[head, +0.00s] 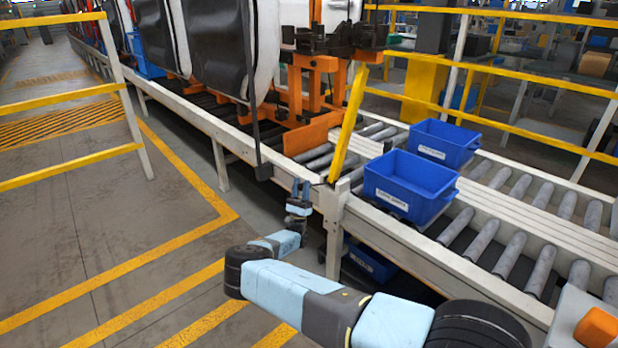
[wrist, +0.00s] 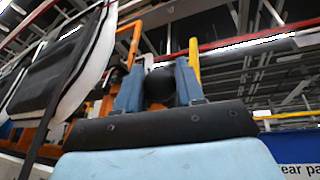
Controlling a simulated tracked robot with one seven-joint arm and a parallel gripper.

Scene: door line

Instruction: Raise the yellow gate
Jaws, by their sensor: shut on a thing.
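The yellow gate (head: 348,125) is a bar standing steeply up from a pale post at the conveyor's near edge, its top leaning right. In the wrist view the yellow bar (wrist: 194,60) rises just behind my right finger. My gripper (head: 299,195) is low beside the post, on the aisle side near the foot of the bar. In the wrist view my gripper (wrist: 157,78) has its two blue fingers on either side of a dark round knob (wrist: 158,86), shut on it. How the knob joins the bar is hidden.
Blue bins (head: 410,188) stand on the rollers right of the gate. Car doors (head: 222,45) hang on an orange carrier (head: 313,85) to its left. A dark rod (head: 254,110) hangs near my gripper. Yellow railings (head: 65,100) stand left; the aisle floor is clear.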

